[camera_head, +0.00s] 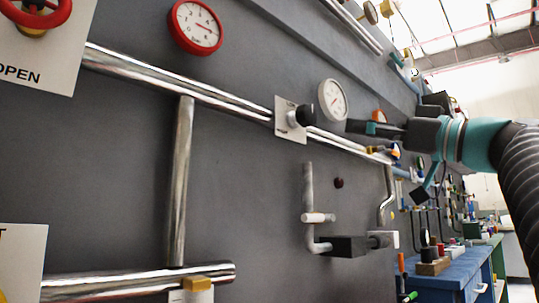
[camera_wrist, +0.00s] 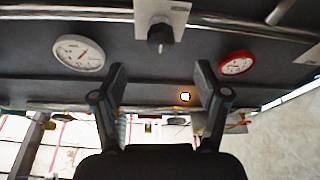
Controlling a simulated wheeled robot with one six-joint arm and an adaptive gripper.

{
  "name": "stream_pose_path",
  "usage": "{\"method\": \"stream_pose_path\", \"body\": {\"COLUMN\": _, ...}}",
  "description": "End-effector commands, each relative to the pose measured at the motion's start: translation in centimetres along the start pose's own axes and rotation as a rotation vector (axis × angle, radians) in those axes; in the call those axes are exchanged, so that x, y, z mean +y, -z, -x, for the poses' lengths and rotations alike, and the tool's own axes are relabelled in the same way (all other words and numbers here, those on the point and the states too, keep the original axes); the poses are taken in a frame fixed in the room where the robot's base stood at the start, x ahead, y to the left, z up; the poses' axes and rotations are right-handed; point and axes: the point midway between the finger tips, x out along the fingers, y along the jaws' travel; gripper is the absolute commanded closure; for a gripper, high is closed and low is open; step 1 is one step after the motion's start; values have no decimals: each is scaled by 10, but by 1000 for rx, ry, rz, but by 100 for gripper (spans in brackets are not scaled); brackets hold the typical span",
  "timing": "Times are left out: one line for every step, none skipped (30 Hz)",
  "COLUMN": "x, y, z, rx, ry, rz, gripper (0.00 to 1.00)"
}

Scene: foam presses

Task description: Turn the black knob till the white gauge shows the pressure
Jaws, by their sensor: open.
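The black knob (camera_head: 304,115) sits on a pale square plate (camera_head: 284,120) on the pipe in the head view. It also shows in the wrist view (camera_wrist: 160,38), straight out beyond my gripper. The white gauge (camera_head: 333,100) is just right of the knob and above the pipe in the head view. In the wrist view the white gauge (camera_wrist: 79,54) is at the left; its red needle shows but the numbers are too small to read. My gripper (camera_wrist: 160,76) is open and empty, its two fingers spread apart, short of the knob and not touching it.
A red-rimmed gauge (camera_head: 196,27) hangs at upper left. A red valve wheel (camera_head: 37,12) is on an OPEN plate. Steel pipes (camera_head: 178,180) run along the dark wall. A black block (camera_head: 349,246) juts out below. A blue bench (camera_head: 440,278) stands at lower right.

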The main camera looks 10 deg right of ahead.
Motion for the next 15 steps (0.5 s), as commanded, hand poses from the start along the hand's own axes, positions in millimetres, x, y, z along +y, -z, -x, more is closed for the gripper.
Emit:
{"method": "stream_pose_path", "body": {"x": 0, "y": 6, "z": 4, "rx": 19, "ry": 6, "rz": 26, "gripper": 26}}
{"method": "stream_pose_path", "body": {"x": 0, "y": 9, "z": 4, "rx": 28, "ry": 10, "rz": 35, "gripper": 26}}
{"method": "stream_pose_path", "body": {"x": 0, "y": 12, "z": 4, "rx": 37, "ry": 14, "rz": 44, "gripper": 26}}
{"method": "stream_pose_path", "body": {"x": -1, "y": 14, "z": 3, "rx": 41, "ry": 16, "rz": 48, "gripper": 26}}
{"method": "stream_pose_path", "body": {"x": -1, "y": 15, "z": 2, "rx": 43, "ry": 18, "rz": 51, "gripper": 26}}
{"method": "stream_pose_path", "body": {"x": -1, "y": 16, "z": -1, "rx": 44, "ry": 19, "rz": 52, "gripper": 26}}
{"method": "stream_pose_path", "body": {"x": -1, "y": 16, "z": -4, "rx": 45, "ry": 19, "rz": 51, "gripper": 26}}
{"method": "stream_pose_path", "body": {"x": -1, "y": 16, "z": -7, "rx": 45, "ry": 19, "rz": 50, "gripper": 26}}
{"method": "stream_pose_path", "body": {"x": -1, "y": 16, "z": -12, "rx": 44, "ry": 20, "rz": 49, "gripper": 26}}
{"method": "stream_pose_path", "body": {"x": -1, "y": 17, "z": -15, "rx": 43, "ry": 20, "rz": 49, "gripper": 26}}
{"method": "stream_pose_path", "body": {"x": -1, "y": 17, "z": -20, "rx": 44, "ry": 20, "rz": 48, "gripper": 26}}
{"method": "stream_pose_path", "body": {"x": -2, "y": 17, "z": -25, "rx": 44, "ry": 21, "rz": 48, "gripper": 26}}
{"method": "stream_pose_path", "body": {"x": -2, "y": 18, "z": -30, "rx": 44, "ry": 21, "rz": 48, "gripper": 26}}
{"method": "stream_pose_path", "body": {"x": -1, "y": 18, "z": -35, "rx": 43, "ry": 20, "rz": 48, "gripper": 26}}
{"method": "stream_pose_path", "body": {"x": -2, "y": 18, "z": -41, "rx": 43, "ry": 21, "rz": 47, "gripper": 26}}
